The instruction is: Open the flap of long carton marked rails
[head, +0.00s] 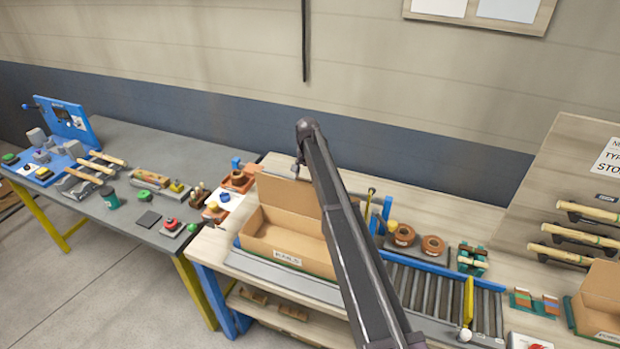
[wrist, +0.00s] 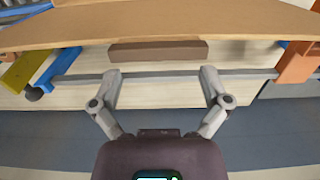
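The long carton (head: 284,241) with a label reading RAILS stands on the bench in the head view. Its flap (head: 290,193) is raised along the far side, and the inside of the carton shows. My gripper is behind the raised flap, near its top right, mostly hidden there by the flap and my arm. In the wrist view my gripper (wrist: 161,77) is open, its two fingers wide apart with nothing held between them. A wide cardboard panel (wrist: 160,25), apparently the flap, spans the top just beyond the fingertips. Contact cannot be told.
A roller conveyor (head: 440,292) lies right of the carton, with a yellow bar (head: 468,302) across it. Another open carton (head: 598,300) is at far right. A grey table (head: 145,230) with tools stands left. The wall is close behind the bench.

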